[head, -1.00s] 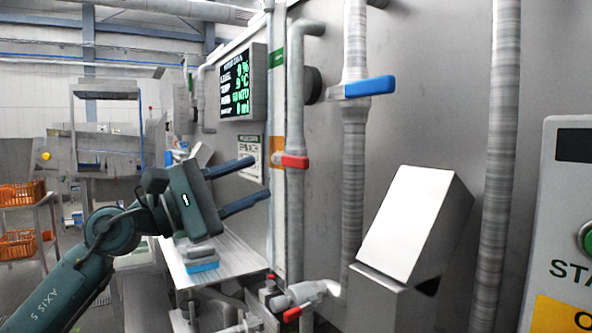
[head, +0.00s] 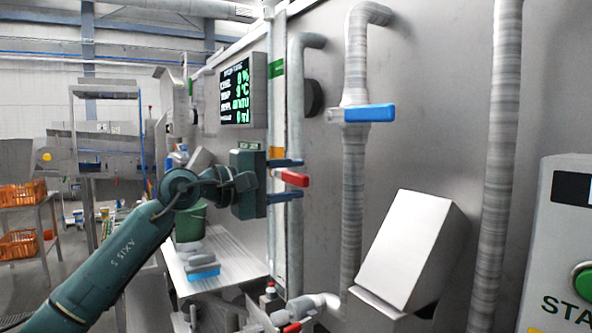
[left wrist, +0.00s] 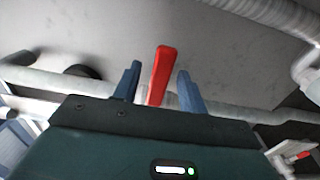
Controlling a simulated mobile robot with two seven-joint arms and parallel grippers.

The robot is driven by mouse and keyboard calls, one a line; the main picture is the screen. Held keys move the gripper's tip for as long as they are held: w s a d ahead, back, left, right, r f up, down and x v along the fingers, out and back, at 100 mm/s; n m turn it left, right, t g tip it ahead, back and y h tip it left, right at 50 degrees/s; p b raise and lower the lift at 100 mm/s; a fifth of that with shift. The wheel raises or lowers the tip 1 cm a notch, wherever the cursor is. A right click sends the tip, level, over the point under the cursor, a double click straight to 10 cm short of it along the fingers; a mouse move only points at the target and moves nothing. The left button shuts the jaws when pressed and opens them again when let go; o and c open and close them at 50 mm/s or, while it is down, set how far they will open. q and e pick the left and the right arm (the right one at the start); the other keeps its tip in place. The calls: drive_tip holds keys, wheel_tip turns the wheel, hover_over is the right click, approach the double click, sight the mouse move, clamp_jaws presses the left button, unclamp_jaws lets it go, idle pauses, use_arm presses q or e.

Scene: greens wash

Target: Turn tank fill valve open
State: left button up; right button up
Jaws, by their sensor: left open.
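A red lever handle (head: 291,178) sits on a vertical grey pipe on the steel wall. A blue lever handle (head: 369,113) sits on the pipe to its right, pointing right. The frames do not label which one is the tank fill valve. My left gripper (head: 287,179) is open, with one finger above and one below the red handle in the head view. In the left wrist view the red handle (left wrist: 160,76) stands between the two open fingers (left wrist: 158,86), with a gap on each side. My right gripper is not in view.
A display panel (head: 237,91) hangs on the wall behind the gripper. A lower shelf (head: 232,259) holds a blue-and-white sponge-like item (head: 203,272). A sloped grey box (head: 408,252) and a panel with a green button (head: 584,282) stand to the right.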

use_arm(q)
drive_tip(key=shift+x, duration=0.75)
drive_tip(key=shift+c, duration=0.3)
clamp_jaws()
